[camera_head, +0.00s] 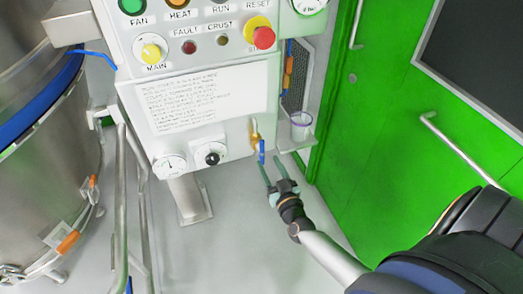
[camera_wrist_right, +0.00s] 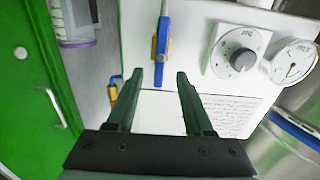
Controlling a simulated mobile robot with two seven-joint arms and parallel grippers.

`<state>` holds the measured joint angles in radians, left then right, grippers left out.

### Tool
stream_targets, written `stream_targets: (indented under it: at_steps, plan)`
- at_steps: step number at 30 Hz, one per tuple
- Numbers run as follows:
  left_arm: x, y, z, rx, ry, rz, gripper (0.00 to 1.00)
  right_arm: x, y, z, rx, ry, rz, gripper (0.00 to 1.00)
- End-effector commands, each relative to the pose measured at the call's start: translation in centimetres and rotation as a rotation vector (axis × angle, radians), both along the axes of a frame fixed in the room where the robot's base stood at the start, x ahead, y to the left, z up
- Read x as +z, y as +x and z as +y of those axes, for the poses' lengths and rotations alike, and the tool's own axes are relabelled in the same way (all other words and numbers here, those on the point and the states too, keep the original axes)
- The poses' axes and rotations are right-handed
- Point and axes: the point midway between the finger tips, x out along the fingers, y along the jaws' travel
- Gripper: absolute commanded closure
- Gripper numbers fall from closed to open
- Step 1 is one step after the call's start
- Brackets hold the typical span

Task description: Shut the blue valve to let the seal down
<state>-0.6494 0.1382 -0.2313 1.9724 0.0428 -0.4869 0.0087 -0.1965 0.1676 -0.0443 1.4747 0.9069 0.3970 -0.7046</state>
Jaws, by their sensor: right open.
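The blue valve handle (camera_head: 262,151) hangs from a brass valve body (camera_head: 254,133) at the lower right of the white control panel (camera_head: 205,135). The handle points roughly straight down. In the right wrist view the handle (camera_wrist_right: 162,42) lies beyond the fingertips, in line with the gap between them. My right gripper (camera_head: 271,163) is open and empty, just below and to the right of the handle. Its two green fingers show apart in the right wrist view (camera_wrist_right: 160,76). Whether a finger touches the handle I cannot tell. My left gripper is not in view.
A gauge (camera_head: 171,165) and a black knob (camera_head: 211,155) sit left of the valve. A cup (camera_head: 301,125) stands on a small side shelf to its right. A steel vessel (camera_head: 50,150) is at left, a green door (camera_head: 380,110) at right.

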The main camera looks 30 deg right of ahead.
Motion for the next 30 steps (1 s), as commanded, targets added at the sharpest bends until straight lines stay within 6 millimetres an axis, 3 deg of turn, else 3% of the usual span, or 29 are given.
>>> stream_targets:
  at_steps: [3,10,23,30]
  plan:
    - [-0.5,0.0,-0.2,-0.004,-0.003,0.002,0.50,-0.1,2.5,-0.6,0.000,-0.001,-0.003,0.48]
    - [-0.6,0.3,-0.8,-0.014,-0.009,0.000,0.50,-0.1,5.6,-1.3,0.001,0.000,-0.001,0.48]
    - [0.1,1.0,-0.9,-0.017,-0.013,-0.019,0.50,0.0,6.5,-1.5,0.001,0.000,0.001,0.48]
    - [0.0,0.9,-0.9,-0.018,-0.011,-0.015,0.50,0.0,6.5,-1.5,0.001,0.000,0.001,0.73]
